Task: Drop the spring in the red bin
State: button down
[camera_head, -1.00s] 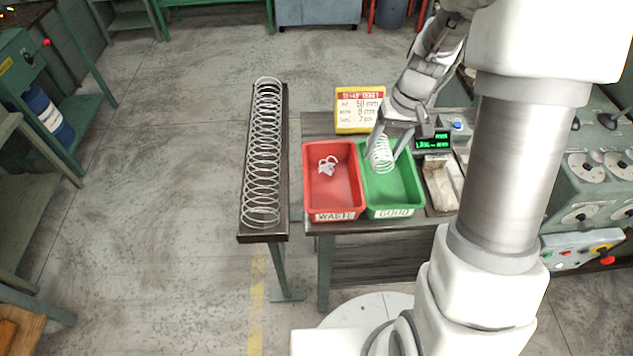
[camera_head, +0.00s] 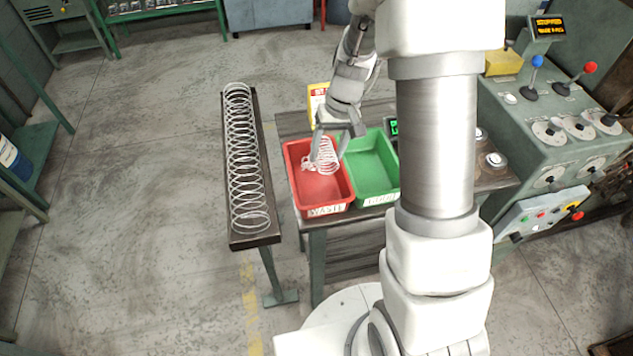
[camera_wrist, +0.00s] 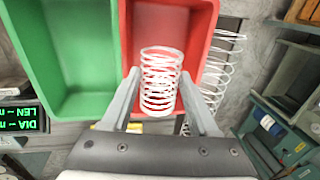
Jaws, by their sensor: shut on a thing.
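My gripper (camera_head: 330,140) is shut on a short white coil spring (camera_head: 323,158). In the head view the spring is over the right part of the red bin (camera_head: 341,206), close to the wall shared with the green bin. The wrist view shows the spring (camera_wrist: 160,85) between the two fingers (camera_wrist: 162,100), in front of the red bin (camera_wrist: 134,28). The red bin carries a label reading WASTE. White scraps (camera_head: 308,163) show in it, partly hidden behind the spring and fingers.
The green bin (camera_head: 381,174) stands directly right of the red bin and looks empty. A long spring (camera_head: 245,160) lies on a narrow dark bench (camera_head: 259,239) to the left. The machine's control panel (camera_head: 545,212) is at the right.

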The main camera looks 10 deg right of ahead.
jog(key=shift+f+b, duration=0.95)
jog(key=shift+f, duration=0.8)
jog(key=shift+c, duration=0.4)
grip_release()
jog(key=shift+r, duration=0.1)
jog(key=d+r, duration=0.3)
jog(key=r, duration=1.4)
jog(key=s+a+r+t+h, duration=0.1)
jog(key=s+r+t, duration=0.1)
jog(key=s, duration=0.8)
jog(key=s+a+r+t+h, duration=0.1)
jog(key=s+a+r+t, duration=0.1)
jog(key=s, duration=0.7)
notch_tip(320, 180, up, 3)
jog(key=shift+s+a+f+t, duration=0.2)
jog(key=shift+s+t, duration=0.2)
jog(key=shift+t, duration=0.4)
